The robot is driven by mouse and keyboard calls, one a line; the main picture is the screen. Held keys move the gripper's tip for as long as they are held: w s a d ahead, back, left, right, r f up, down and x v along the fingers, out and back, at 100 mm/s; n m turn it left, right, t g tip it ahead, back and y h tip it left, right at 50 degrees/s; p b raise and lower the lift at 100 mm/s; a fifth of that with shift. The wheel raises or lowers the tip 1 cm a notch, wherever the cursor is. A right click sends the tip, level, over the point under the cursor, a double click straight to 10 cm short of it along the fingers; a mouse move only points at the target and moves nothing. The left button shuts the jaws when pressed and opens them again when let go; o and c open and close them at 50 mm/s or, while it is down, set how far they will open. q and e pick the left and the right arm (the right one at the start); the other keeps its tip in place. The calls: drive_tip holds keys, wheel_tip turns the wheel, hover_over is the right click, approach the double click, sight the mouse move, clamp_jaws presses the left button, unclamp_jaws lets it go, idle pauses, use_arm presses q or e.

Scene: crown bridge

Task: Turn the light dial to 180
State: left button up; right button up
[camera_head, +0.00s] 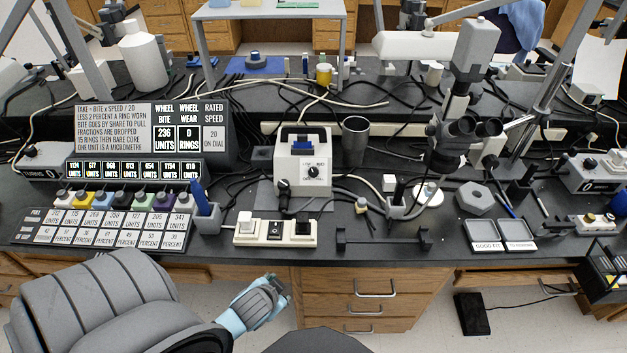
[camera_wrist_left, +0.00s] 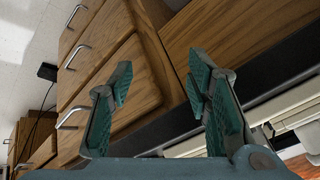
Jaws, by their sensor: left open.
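A white box (camera_head: 303,178) with a black handle stands mid-bench. On its front is a round black dial (camera_head: 314,171) with small print around it; I cannot read its setting. My left gripper (camera_head: 268,292) is in front of the bench's front edge, by the wooden drawers, below and left of the dial. In the left wrist view its two green-padded fingers (camera_wrist_left: 160,72) are apart with nothing between them. The dial does not show in the left wrist view. My right gripper is not in view.
A white switch strip (camera_head: 275,230) lies in front of the box. A black nozzle (camera_head: 284,186) sits left of the dial. A dark cup (camera_head: 355,133), a grey hose (camera_head: 358,190) and a microscope (camera_head: 470,90) stand to the right. A dark bar stand (camera_head: 384,239) is near the front edge.

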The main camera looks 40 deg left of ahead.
use_arm(q)
wheel_tip(320, 180, up, 5)
drive_tip(key=w+t, duration=0.1)
drive_tip(key=w, duration=0.2)
drive_tip(key=m+t+y, duration=0.2)
drive_tip(key=m+t, duration=0.1)
drive_tip(key=t, duration=0.4)
approach(312, 174)
drive_tip(key=b+x, duration=0.3)
drive_tip(key=x, duration=0.5)
drive_tip(key=shift+w, duration=0.1)
clamp_jaws()
